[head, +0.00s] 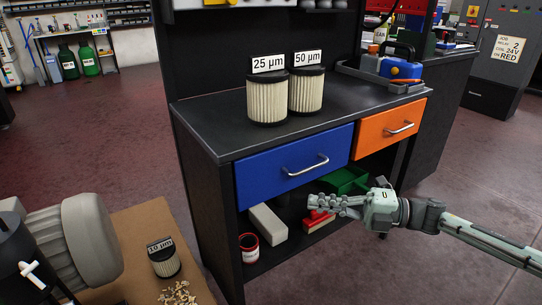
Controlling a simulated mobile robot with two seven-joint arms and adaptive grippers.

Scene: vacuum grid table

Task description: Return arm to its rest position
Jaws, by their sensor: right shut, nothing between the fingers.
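My right arm comes in from the right at the lower part of the head view. Its gripper (318,206) is shut and empty, held out in front of the workbench (205,140), below the blue drawer (290,165) and in front of the open lower shelf. The fingers point left and overlap part of the shelf's contents in the picture. I cannot tell the exact gap between them and the bench. My left gripper is not in view.
Filters labelled 25 µm (267,102) and 50 µm (306,92) stand on the bench. Both drawers, including the orange one (390,128), look shut. A 10 µm filter (165,262) stands beside debris on a brown surface (140,225), near a grey machine (75,240).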

